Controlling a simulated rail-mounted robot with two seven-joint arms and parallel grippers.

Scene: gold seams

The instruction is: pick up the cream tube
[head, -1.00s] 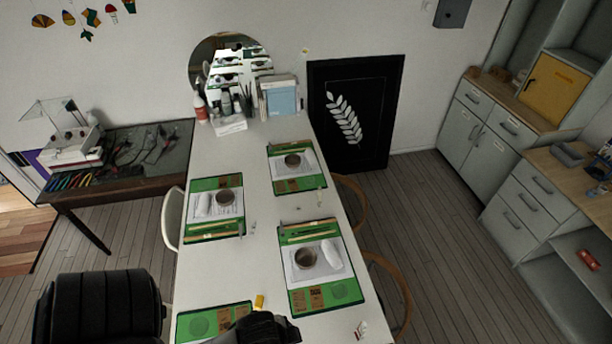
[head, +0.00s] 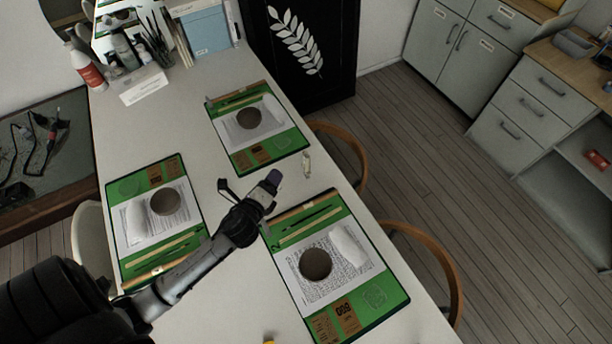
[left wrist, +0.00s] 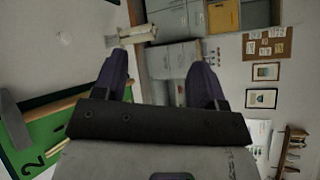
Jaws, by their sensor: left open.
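A small pale tube (head: 307,163), which I take for the cream tube, stands on the white table (head: 215,165) near its right edge, between two green mats. It also shows in the left wrist view (left wrist: 138,35), sideways, just beyond the tip of the upper-left finger. My left gripper (head: 250,184) is over the middle of the table, left of the tube and apart from it. Its two dark fingers (left wrist: 162,65) are spread with nothing between them. My right gripper is not in view.
Green mats (head: 290,137) with papers and brown bowls lie around the gripper. Bottles (head: 85,70) and a blue file box (head: 206,32) stand at the far end. Wooden chairs (head: 440,255) line the right edge. A yellow item (head: 269,341) shows at the bottom.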

